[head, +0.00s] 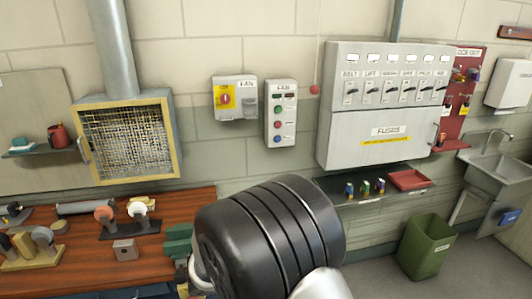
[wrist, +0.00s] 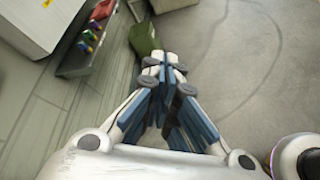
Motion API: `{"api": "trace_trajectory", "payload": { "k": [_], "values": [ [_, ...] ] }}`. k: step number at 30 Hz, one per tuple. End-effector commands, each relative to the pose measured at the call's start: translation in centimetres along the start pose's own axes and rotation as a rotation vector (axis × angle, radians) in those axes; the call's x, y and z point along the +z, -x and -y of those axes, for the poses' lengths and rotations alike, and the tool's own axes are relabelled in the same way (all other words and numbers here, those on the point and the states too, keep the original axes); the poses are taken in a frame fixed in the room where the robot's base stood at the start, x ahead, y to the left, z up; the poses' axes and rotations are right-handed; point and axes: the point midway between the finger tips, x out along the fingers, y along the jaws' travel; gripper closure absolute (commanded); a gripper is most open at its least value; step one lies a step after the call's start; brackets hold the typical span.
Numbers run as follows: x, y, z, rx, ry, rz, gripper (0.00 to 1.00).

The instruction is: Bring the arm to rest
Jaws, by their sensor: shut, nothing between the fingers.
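My gripper (wrist: 164,62) shows in the wrist view with its fingers drawn together at the tips and nothing between them. It hangs over bare grey floor, apart from any object. In the head view my dark arm joint fills the lower middle, and the gripper's fingers are not visible there. The arm hides part of the wall and the right end of the wooden workbench (head: 70,262).
A fuse cabinet (head: 355,135) hangs on the wall above a shelf with small coloured items and a red tray (head: 409,180). A green bin (head: 426,246) stands on the floor below. A sink (head: 500,160) is at the right. Open floor (wrist: 245,80) lies beside my gripper.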

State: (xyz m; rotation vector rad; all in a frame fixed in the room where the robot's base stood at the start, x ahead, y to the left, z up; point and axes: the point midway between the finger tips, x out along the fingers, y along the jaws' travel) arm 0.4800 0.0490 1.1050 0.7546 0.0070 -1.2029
Motion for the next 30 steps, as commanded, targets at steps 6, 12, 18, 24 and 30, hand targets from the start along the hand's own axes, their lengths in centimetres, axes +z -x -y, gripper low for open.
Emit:
{"api": "trace_trajectory", "payload": {
  "k": [6, 12, 18, 24, 30],
  "values": [
    [9.8, -0.7, 4.3, -0.338, -0.324, -0.092, 1.0],
    [15.4, 1.0, 9.1, -0.596, -0.643, -0.213, 1.0],
    [18.5, 4.2, 12.9, -0.793, -0.985, -0.364, 1.0],
    [19.8, 7.5, 14.8, -0.913, -1.295, -0.52, 1.0],
    [20.1, 9.2, 15.1, -0.956, -1.458, -0.613, 1.0]
  ]
}}
